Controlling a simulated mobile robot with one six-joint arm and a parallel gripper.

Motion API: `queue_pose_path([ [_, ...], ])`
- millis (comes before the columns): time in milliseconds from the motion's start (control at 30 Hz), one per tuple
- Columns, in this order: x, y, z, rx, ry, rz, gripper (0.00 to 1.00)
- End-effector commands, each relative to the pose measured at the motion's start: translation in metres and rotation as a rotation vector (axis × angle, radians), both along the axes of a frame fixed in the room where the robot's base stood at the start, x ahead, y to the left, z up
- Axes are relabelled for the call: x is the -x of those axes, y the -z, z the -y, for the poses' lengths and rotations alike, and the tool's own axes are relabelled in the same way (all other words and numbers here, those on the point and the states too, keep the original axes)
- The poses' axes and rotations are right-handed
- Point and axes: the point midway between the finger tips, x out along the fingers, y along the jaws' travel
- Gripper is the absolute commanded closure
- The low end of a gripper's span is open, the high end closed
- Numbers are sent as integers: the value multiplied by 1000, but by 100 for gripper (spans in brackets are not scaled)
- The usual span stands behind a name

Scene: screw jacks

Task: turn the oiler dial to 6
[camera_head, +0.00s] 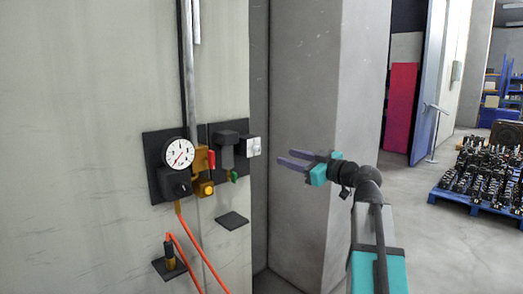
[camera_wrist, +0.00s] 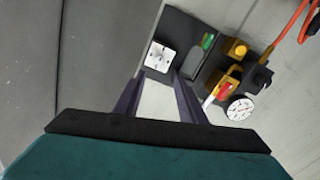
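The oiler dial appears to be the pale square knob (camera_head: 253,146) at the right end of a dark wall panel (camera_head: 201,135). In the wrist view the dial (camera_wrist: 160,56) shows dark marks on its face; its setting is too small to read. My gripper (camera_head: 284,156) is to the right of the dial in the head view, with its fingers pointing toward the panel and a visible gap between. In the wrist view my gripper (camera_wrist: 158,80) has its two fingers apart and nothing between them. The dial shows just beyond the fingertips.
Left of the dial are a green lever (camera_head: 234,176), a red lever (camera_head: 211,160), a yellow button (camera_head: 207,189) and a round gauge (camera_head: 180,152). A small dark shelf (camera_head: 232,221) juts out below. A grey pillar (camera_head: 310,80) stands behind my gripper.

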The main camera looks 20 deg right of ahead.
Motion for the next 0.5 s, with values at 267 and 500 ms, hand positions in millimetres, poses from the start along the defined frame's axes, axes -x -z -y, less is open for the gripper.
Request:
queue_pose_path([
  [267, -2, 0, 0, -1, 2, 1, 63],
  [500, -16, -1, -5, -1, 0, 2, 63],
])
